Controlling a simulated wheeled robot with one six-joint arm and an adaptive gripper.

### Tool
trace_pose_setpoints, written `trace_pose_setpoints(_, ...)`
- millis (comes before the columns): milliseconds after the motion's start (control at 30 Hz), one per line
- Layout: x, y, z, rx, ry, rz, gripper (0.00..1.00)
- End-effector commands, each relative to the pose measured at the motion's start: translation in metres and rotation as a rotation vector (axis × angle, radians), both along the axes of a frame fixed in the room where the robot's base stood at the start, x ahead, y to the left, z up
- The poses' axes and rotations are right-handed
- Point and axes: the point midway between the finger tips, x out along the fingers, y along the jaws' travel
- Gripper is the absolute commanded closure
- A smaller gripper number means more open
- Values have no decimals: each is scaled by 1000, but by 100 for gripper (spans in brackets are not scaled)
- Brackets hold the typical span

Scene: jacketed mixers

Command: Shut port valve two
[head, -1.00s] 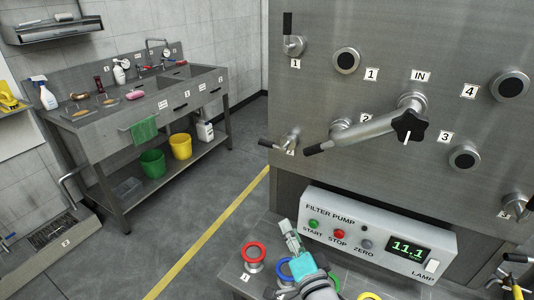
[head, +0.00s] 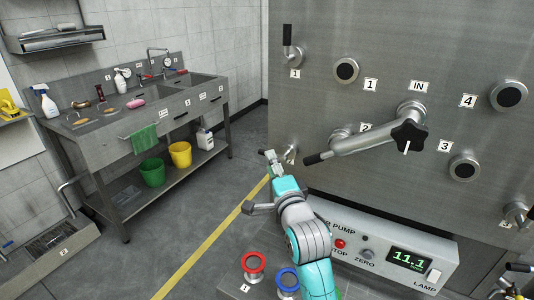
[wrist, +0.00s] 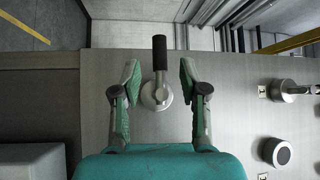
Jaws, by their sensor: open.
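Port valve two shows in the wrist view as a round metal body (wrist: 156,96) with a black-sleeved lever (wrist: 160,56) pointing up in that picture. My gripper (wrist: 160,72) is open, with one green finger on each side of the lever. Gaps show on both sides, so neither finger visibly touches it. In the head view my gripper (head: 259,182) is at the left edge of the steel panel.
A large pipe with a black star knob (head: 409,136) and a black-tipped lever (head: 318,158) juts out just right of my gripper. Valve one (head: 290,50) is above. The filter pump box (head: 390,255) and red ring (head: 254,262) are below. Floor is free at left.

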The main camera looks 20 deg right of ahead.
Motion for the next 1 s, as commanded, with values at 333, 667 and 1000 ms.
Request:
trace_pose_setpoints(333, 46, 1, 6, -1, 0, 0, 57)
trace_pose_setpoints(667, 52, 1, 7, -1, 0, 0, 57)
trace_pose_setpoints(1000, 52, 1, 7, -1, 1, 0, 100)
